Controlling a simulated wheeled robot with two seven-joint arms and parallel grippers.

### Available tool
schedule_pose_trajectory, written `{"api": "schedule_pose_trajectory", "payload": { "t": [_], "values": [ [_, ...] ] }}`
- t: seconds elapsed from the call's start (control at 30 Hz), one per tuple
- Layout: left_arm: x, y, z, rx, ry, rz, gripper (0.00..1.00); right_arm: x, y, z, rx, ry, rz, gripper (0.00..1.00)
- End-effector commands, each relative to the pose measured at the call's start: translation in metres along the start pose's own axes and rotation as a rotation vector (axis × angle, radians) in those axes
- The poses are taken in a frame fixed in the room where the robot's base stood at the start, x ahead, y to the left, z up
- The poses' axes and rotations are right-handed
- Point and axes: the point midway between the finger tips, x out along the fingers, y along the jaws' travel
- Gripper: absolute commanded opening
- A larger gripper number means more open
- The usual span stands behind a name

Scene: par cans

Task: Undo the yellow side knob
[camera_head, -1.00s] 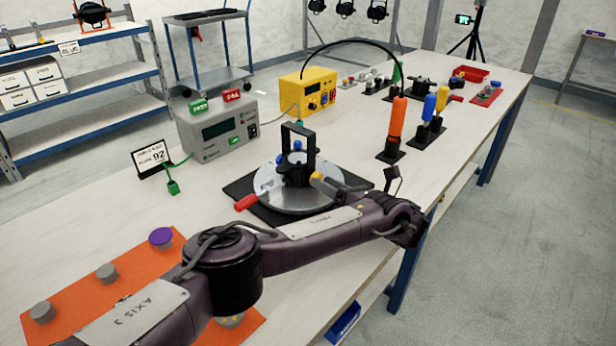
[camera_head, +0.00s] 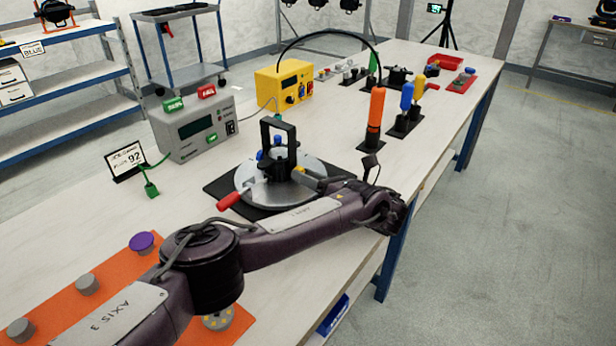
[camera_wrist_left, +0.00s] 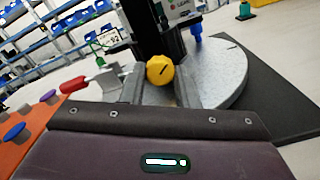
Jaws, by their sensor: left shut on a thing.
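A par can with a black yoke (camera_head: 278,140) stands on a round grey turntable (camera_head: 248,186) over a black mat. The yellow side knob (camera_wrist_left: 160,70) is on its near side, facing the left wrist camera, with a dark slot mark on its face. My left gripper (camera_head: 304,174) reaches in from the right of the par can. In the left wrist view the fingers (camera_wrist_left: 163,84) stand on either side of the knob, shut on it. In the head view the fingers mostly hide the knob. My right gripper is not in view.
A red-handled lever (camera_head: 229,199) sticks out at the turntable's left. An orange-handled tool (camera_head: 375,112) stands upright on the right. A grey meter box (camera_head: 195,128) and a yellow box (camera_head: 284,88) are behind. An orange mat (camera_head: 115,272) lies at front left.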

Motion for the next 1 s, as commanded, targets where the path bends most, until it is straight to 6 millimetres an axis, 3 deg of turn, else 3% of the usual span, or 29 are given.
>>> {"api": "schedule_pose_trajectory", "payload": {
  "t": [1.0],
  "values": [
    [0.001,0.001,-0.001,-0.576,0.0,0.002,0.05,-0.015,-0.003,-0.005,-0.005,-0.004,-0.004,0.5]
  ]
}}
